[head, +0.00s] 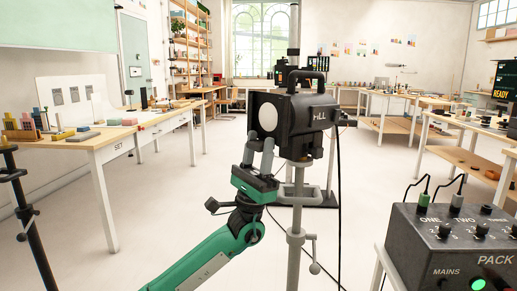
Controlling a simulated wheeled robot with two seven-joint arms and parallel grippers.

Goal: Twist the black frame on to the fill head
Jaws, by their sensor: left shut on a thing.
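The fill head (304,108) is a black lamp with a top handle and part of the word "FILL" on its side, on a grey stand (296,255) in the middle of the head view. A flat black frame (255,104) is at its left-facing front, around a pale round face (268,117). My left gripper (258,150) reaches up from below and is shut on the frame's lower edge. The frame looks up against the head; whether it is locked there, I cannot tell. My right gripper is not in view.
A power pack (440,245) with cables and a lit green button stands at the lower right. A black cable (338,200) hangs from the head's back. Workbenches (100,145) line the left and right. A dark stand (38,240) is at the far left. The floor between is clear.

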